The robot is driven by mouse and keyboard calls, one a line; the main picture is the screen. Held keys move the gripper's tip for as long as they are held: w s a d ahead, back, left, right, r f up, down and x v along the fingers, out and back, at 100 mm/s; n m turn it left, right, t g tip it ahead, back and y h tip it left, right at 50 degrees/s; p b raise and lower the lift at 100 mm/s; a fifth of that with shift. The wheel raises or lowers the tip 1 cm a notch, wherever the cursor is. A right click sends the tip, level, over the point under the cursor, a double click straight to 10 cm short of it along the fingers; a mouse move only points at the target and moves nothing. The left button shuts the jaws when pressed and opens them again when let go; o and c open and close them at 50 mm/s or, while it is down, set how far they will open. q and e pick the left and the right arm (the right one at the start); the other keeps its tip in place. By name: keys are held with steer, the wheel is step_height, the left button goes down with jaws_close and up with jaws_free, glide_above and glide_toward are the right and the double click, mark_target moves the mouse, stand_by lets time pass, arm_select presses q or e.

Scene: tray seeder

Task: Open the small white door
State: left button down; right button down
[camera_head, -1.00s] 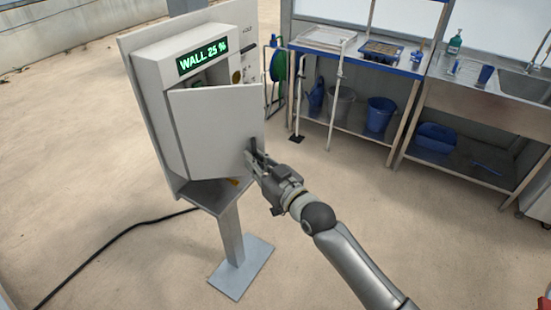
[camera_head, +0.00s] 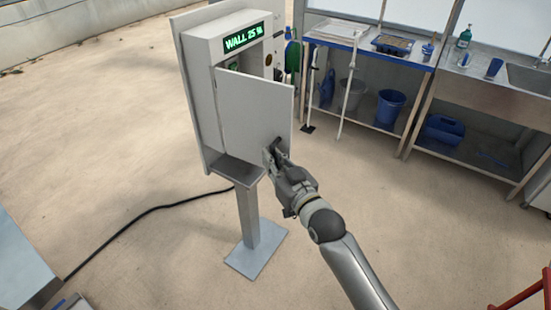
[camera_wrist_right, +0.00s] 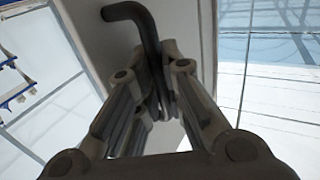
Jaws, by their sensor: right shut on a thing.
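The small white door (camera_head: 252,115) is on the front of a white box on a post. It stands partly open, swung out from the box, with a gap at its upper right showing the inside. My right gripper (camera_head: 272,152) is at the door's lower right edge, shut on the dark door handle (camera_head: 277,143). In the right wrist view the bent dark handle (camera_wrist_right: 148,38) runs down between the two fingers (camera_wrist_right: 162,100). The left gripper is not in view.
The box has a green display (camera_head: 244,37) and stands on a grey post (camera_head: 258,222). A dark cable (camera_head: 150,210) runs along the floor. A bench with a blue bin (camera_head: 389,105) and a sink counter (camera_head: 490,80) stand behind on the right. The floor around the post is clear.

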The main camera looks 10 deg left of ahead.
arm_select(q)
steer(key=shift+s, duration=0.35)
arm_select(e)
steer(key=shift+s+a, duration=0.1)
steer(key=shift+s, duration=0.1)
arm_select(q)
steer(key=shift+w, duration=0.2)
arm_select(e)
steer(key=c, duration=1.8)
jaws_free()
steer(key=shift+s, duration=0.1)
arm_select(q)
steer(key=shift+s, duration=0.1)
arm_select(e)
steer(key=v, duration=1.2)
